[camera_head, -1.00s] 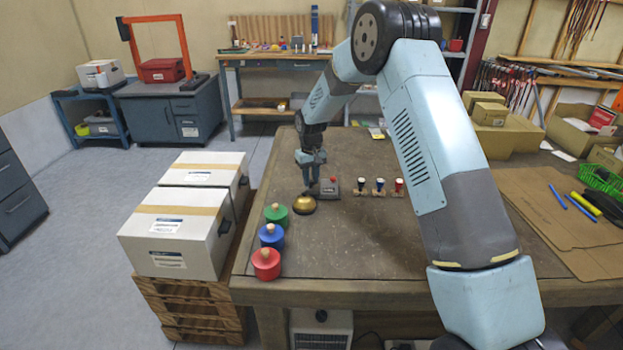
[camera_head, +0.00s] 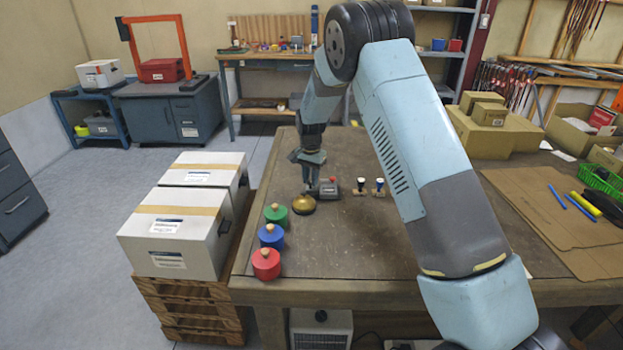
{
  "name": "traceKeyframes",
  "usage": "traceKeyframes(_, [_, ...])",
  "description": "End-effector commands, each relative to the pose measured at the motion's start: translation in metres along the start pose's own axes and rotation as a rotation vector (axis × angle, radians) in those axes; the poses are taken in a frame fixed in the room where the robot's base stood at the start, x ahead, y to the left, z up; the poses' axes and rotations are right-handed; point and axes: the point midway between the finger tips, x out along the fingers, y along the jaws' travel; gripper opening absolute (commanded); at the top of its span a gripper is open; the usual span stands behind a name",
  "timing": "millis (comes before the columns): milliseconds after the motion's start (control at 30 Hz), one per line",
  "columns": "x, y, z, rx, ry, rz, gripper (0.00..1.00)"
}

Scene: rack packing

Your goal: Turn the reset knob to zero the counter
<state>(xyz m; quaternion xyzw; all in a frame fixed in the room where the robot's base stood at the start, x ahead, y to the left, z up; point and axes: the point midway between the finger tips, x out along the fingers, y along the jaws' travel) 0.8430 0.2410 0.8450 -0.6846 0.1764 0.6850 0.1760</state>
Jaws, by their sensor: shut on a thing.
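The counter (camera_head: 330,189) is a small grey box with a red button on top, on the workbench right of the gold bell. My gripper (camera_head: 311,188) points down at the counter's left side, just behind the bell. Its fingers are shut on the small reset knob there. The knob is hidden by the fingers, and the counter's digits are too small to read.
The gold bell (camera_head: 304,204) stands close in front of my gripper. Two stamps (camera_head: 361,187) show right of the counter. Green, blue and red knobbed weights (camera_head: 266,263) line the bench's left edge. The bench middle is clear.

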Motion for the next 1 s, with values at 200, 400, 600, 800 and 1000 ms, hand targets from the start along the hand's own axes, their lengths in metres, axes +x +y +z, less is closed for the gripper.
traceKeyframes(200, [0.0001,-0.0005,0.0001,0.158,0.001,0.000,0.00])
traceKeyframes(400, [0.0002,-0.0004,-0.0001,0.260,0.001,0.000,0.00])
traceKeyframes(600, [0.0001,-0.0006,0.0001,0.315,0.001,-0.001,0.00])
traceKeyframes(800, [0.0001,-0.0008,0.0003,0.331,0.000,-0.001,0.00])
traceKeyframes(1000, [0.0000,-0.0010,0.0005,0.332,0.000,-0.001,0.00])
